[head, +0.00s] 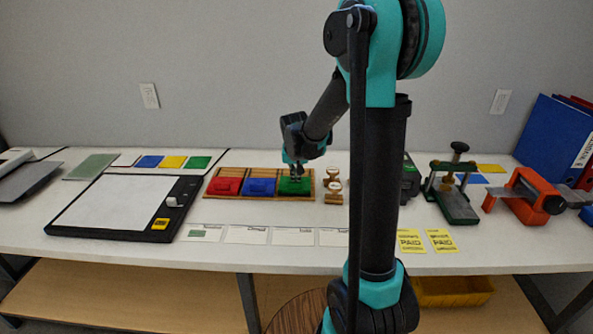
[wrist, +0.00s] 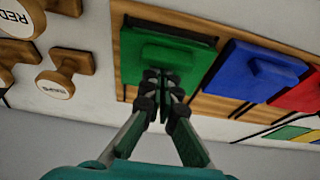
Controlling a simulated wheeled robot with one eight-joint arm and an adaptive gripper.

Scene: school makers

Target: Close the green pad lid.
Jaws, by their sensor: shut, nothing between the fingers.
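The green pad lid (head: 293,186) is the rightmost of three coloured pads in a wooden tray (head: 217,173) on the table. In the wrist view the green lid (wrist: 165,55) lies in its place in the tray, with a dark strip showing along its far edge. I cannot tell whether it is fully down. My gripper (head: 295,172) is over the green lid. In the wrist view my gripper (wrist: 157,76) is shut and empty, its tips at the lid's near edge and covering part of it. I cannot tell if they touch.
Blue (head: 260,187) and red (head: 225,187) pads sit left of the green one. Wooden stamps (head: 333,188) stand close on its right. A white-topped board (head: 115,205) lies at left. Paper cards (head: 246,235) lie in front. A green-based press (head: 453,195) stands farther right.

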